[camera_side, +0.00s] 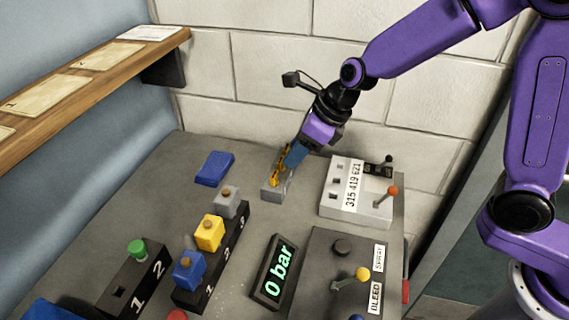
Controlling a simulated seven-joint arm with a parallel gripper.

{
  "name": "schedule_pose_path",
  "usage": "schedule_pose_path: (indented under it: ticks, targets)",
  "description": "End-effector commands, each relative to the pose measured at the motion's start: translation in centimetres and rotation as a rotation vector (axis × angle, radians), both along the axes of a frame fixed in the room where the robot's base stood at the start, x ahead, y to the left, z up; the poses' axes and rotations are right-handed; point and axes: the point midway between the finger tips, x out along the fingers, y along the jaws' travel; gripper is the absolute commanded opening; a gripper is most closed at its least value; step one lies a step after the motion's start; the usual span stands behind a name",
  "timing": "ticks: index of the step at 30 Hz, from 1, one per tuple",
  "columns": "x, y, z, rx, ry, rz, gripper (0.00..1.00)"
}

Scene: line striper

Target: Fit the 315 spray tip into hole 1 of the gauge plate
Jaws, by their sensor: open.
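My gripper (278,178) points down at a small grey block (284,193) near the back middle of the bench. Its orange-yellow fingertips overlap the block's top, and I cannot tell whether they touch it. My gripper is open. A white block labelled 315 419 621 (329,210) stands right of it, with small dark openings on its left side. No piece can be made out as the 315 spray tip. A black block marked 1 and 2 (146,288) is at front left. It has an empty square opening by 1 and a green knob (137,249) by 2. I cannot tell whether it is the gauge plate.
A black block marked 1, 2, 3 (235,243) carries blue, yellow and grey cubes. A display reading 0 bar (275,272) and a SPRAY/BLEED panel (320,245) stand in front. A blue pad (214,169) lies behind. Levers rise at the white block's right.

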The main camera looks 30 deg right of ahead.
Motion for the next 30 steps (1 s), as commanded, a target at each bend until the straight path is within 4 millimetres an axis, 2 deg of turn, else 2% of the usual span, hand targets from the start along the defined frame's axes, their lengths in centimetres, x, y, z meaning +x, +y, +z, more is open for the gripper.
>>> schedule_pose_path:
  ticks: [19, 30]
  targets:
    - [2.2, 2.1, -5.9, -0.004, 0.003, 0.002, 0.45]
    - [2.9, 2.9, -7.7, -0.003, 0.000, 0.004, 0.45]
